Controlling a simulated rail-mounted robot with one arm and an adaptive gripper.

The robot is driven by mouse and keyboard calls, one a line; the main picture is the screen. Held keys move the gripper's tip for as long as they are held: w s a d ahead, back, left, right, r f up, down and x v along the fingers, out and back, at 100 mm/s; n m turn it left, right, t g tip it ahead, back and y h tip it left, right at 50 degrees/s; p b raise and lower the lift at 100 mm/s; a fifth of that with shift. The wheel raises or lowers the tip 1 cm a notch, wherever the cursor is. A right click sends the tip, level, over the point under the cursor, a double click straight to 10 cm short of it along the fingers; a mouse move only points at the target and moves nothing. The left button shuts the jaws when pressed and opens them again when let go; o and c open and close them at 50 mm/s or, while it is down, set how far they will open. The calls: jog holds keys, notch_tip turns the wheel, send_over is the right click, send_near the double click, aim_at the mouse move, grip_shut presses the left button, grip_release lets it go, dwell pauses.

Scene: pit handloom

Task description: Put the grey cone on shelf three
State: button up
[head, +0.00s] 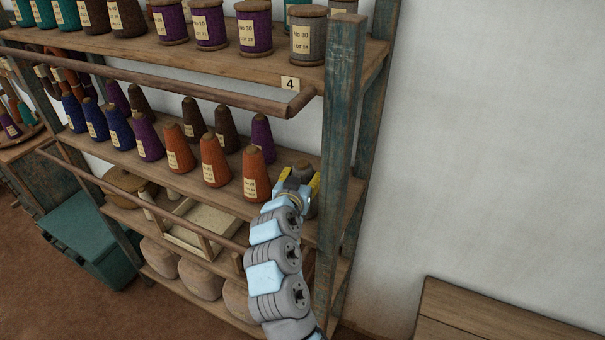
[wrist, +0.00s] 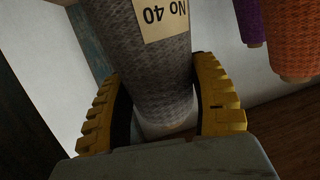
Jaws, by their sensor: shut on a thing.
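My gripper (head: 299,186) is at the right end of the shelf with the coloured cones, beside the blue-green upright post. In the wrist view its yellow fingers (wrist: 165,105) stand on both sides of the grey cone (wrist: 155,80) and are shut on it. The cone has a label reading No 40 and appears upside down in that view. In the head view only a little of the cone shows behind the gripper. The shelf (head: 300,158) under the cones is the one below the board tagged 4. Whether the cone's base touches this shelf, I cannot tell.
Orange cones (head: 254,172) stand just left of my gripper, with purple and brown cones behind. A wooden rail (head: 200,92) runs in front above this shelf. The post (head: 340,130) is close on the right. Spools (head: 254,28) fill the board above, which bears a 4 tag (head: 290,84).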

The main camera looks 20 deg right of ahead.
jog(key=shift+f, duration=0.15)
jog(key=o, duration=1.2)
jog(key=shift+o, duration=0.2)
jog(key=shift+r, duration=0.25)
jog(key=b+v, duration=0.2)
jog(key=v, duration=0.5)
jog(key=shift+s+b, duration=0.2)
jog(key=shift+b, duration=0.1)
jog(key=shift+a, duration=0.1)
